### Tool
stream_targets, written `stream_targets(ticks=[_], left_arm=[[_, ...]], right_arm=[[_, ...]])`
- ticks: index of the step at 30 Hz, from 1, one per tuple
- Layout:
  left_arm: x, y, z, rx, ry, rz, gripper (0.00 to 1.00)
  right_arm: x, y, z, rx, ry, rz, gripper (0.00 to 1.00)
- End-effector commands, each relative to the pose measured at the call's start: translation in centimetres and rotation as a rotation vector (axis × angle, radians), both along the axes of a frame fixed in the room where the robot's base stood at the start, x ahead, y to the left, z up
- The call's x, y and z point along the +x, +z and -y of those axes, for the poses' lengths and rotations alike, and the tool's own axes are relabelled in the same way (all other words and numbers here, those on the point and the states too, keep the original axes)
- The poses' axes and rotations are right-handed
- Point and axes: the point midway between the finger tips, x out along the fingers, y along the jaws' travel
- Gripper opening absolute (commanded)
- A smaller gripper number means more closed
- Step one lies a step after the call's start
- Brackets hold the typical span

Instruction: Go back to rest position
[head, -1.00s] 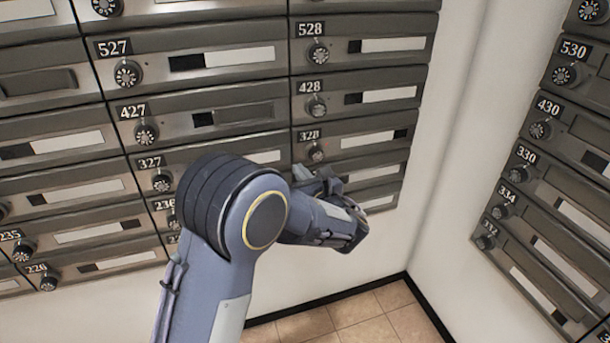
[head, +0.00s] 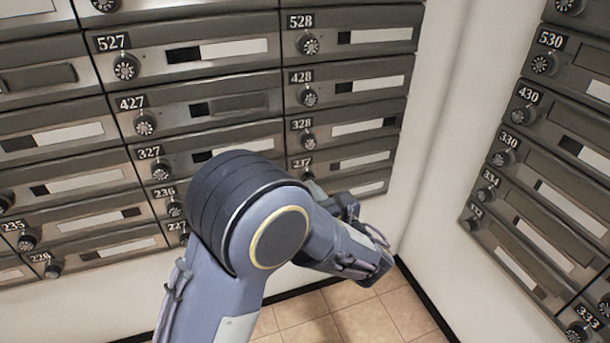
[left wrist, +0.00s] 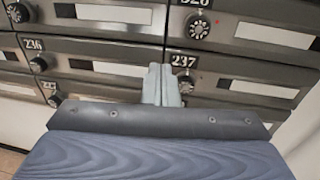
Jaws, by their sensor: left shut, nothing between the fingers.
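My left arm (head: 275,235) rises from the bottom of the head view and bends at a round joint. Its forearm points down to the right, in front of the mailbox wall. The left gripper (head: 320,192) is partly hidden behind the arm in the head view, in front of the lower right mailboxes. In the left wrist view its two fingers (left wrist: 160,85) are together and empty, pointing at the boxes beside the label 237 (left wrist: 183,61). I cannot tell the exact gap to the boxes. My right gripper is not in view.
A wall of grey mailboxes (head: 225,28) with dial knobs fills the left and centre. A second mailbox bank (head: 565,125) stands on the right wall. White wall (head: 440,130) lies between them, with tan floor tiles (head: 390,313) below.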

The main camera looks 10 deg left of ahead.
Motion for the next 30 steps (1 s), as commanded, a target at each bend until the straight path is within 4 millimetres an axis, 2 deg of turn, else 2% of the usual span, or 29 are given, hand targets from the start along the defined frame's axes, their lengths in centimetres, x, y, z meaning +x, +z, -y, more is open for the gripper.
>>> stream_targets(ticks=[4, 9, 11, 14, 17, 18, 21, 25, 27, 30], left_arm=[[-1.1, 0.0, 0.8, 0.001, -0.001, -0.001, 0.0], [-1.5, 0.0, 0.6, -0.012, 0.009, -0.002, 0.0], [-1.8, -0.1, -0.5, -0.05, 0.04, -0.009, 0.0], [-3.3, -0.6, -4.4, -0.199, 0.154, -0.029, 0.0], [-6.9, -1.9, -9.9, -0.465, 0.352, -0.047, 0.0], [-8.8, -2.6, -11.8, -0.591, 0.442, -0.045, 0.0], [-13.9, -4.3, -14.8, -0.903, 0.668, -0.019, 0.0], [-20.2, -5.8, -15.7, -1.303, 0.949, 0.07, 0.0], [-23.0, -6.1, -15.1, -1.514, 1.091, 0.14, 0.0], [-26.0, -6.0, -13.5, -1.783, 1.267, 0.253, 0.0]], right_arm=[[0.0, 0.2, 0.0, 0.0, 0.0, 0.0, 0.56], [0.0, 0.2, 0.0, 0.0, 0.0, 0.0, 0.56], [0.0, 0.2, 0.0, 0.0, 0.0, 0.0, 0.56], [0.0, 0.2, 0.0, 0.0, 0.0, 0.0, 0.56], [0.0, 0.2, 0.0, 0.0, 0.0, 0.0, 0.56], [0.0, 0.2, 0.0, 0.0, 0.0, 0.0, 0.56], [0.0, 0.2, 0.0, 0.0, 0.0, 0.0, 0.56], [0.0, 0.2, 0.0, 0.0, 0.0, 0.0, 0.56], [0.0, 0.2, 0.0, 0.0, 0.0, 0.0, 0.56], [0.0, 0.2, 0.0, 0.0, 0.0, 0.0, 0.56]])
